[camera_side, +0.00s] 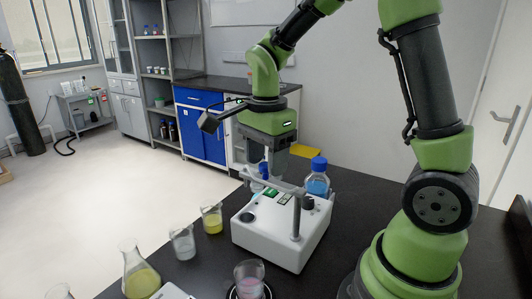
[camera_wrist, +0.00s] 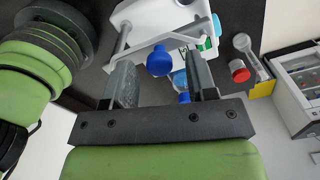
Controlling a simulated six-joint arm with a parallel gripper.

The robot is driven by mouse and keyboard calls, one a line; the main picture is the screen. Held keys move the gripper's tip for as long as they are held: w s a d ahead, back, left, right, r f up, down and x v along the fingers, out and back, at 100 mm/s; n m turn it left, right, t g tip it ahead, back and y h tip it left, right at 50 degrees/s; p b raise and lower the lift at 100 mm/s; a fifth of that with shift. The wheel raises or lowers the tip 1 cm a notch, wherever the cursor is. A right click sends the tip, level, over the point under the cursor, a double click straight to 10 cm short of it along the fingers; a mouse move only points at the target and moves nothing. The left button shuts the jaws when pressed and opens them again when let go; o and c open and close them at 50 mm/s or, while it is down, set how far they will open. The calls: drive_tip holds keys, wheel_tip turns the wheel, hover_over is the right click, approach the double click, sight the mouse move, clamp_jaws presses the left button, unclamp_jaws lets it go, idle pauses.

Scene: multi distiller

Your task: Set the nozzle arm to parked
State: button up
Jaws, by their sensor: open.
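The white distiller (camera_side: 280,234) stands on the black bench in the side view, and part of it shows at the top of the wrist view (camera_wrist: 150,15). Its grey nozzle arm (camera_side: 272,181) extends from an upright post (camera_side: 296,217) across the top toward the back left. In the wrist view the nozzle arm (camera_wrist: 160,41) crosses just beyond my fingertips. My gripper (camera_side: 268,170) is open and points down over the back of the distiller, near the nozzle arm. In the wrist view a blue cap shows between the fingers (camera_wrist: 160,61). I cannot tell whether a finger touches the nozzle arm.
A blue-capped bottle (camera_side: 318,178) stands behind the distiller. Beakers with yellow (camera_side: 212,220) and clear liquid (camera_side: 183,245) stand to its left, a pink one (camera_side: 249,276) in front. A flask (camera_side: 139,275) stands at the near left. A red-capped item (camera_wrist: 239,70) lies right in the wrist view.

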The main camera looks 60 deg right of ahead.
sight(266, 164)
wheel_tip(266, 164, up, 10)
idle(0.5)
idle(0.3)
drive_tip(key=s+a+n+t+y, duration=0.1)
drive_tip(key=s+a+n+t, duration=0.2)
drive_tip(key=s+n, duration=0.3)
drive_tip(key=s+a+n+t+y, duration=0.1)
drive_tip(key=s+a+n+t, duration=0.2)
drive_tip(key=s+n, duration=0.3)
drive_tip(key=n+t, duration=0.1)
drive_tip(key=n, duration=0.4)
drive_tip(key=shift+a+r, duration=0.2)
drive_tip(key=shift+a, duration=0.05)
